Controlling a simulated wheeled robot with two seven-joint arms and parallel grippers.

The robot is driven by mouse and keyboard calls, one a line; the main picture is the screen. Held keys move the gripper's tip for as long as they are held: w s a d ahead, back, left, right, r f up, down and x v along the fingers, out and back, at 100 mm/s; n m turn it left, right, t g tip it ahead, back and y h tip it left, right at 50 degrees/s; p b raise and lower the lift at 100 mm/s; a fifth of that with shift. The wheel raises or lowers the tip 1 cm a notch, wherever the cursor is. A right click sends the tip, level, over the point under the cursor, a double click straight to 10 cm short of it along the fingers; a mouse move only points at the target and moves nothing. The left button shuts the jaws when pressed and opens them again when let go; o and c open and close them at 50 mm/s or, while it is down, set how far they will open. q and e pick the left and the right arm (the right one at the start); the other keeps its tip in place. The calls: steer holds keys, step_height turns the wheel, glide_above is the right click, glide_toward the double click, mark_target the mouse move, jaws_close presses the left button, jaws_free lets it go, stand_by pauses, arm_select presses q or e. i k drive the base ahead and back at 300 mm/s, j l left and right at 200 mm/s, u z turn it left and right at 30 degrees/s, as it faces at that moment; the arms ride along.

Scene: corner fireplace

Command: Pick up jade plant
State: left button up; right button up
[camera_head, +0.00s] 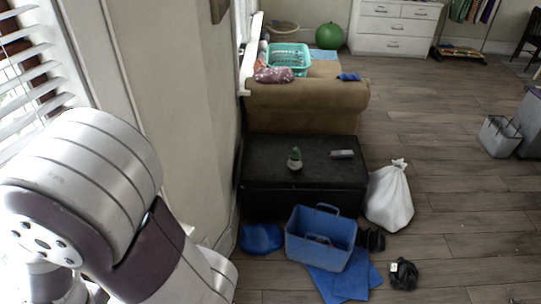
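A small green plant in a pale pot (295,159) stands upright on top of a black ottoman or chest (263,170), left of the middle of its top. It is the only potted plant I see. My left arm fills the lower left of the view, well apart from the plant; its gripper is out of the picture. My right arm and gripper do not show.
A grey remote-like object (342,154) lies on the ottoman. A blue tote (303,251), a white bag (389,197) and a dark item (403,274) are on the floor. A brown sofa (305,105) stands behind. Floor at right is mostly clear.

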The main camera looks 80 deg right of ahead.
mark_target(294, 163)
steer(key=z, duration=2.95)
steer(key=i+j+z, duration=0.35)
steer(key=i, duration=0.45)
steer(key=i+j+z, duration=0.3)
steer(key=i, duration=0.5)
steer(key=i+j+z, duration=0.35)
steer(key=i+j, duration=0.4)
